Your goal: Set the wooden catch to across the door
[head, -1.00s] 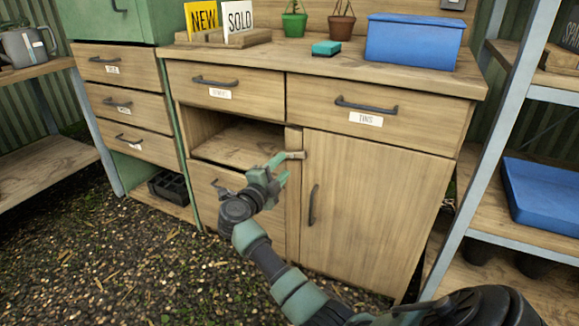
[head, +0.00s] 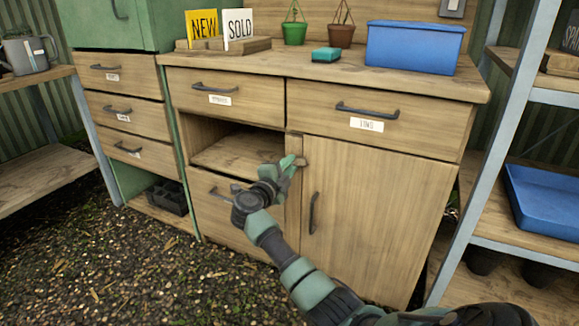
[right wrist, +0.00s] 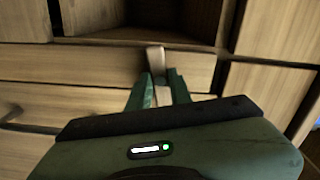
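The wooden catch (head: 302,162) sits at the upper left corner of the cupboard door (head: 372,225), by the post between door and open compartment. My right gripper (head: 290,164) is at the catch and hides part of it. In the right wrist view the pale catch (right wrist: 156,60) shows between the two green fingertips (right wrist: 162,78), which look closed on it. Its exact angle is hard to tell behind the fingers. The door looks shut. My left gripper is not in view.
An open compartment (head: 240,153) lies left of the catch, with a drawer front below it. The door's dark handle (head: 313,213) is below the gripper. A blue box (head: 415,46) stands on the bench top. A metal shelf rack (head: 478,180) stands close on the right.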

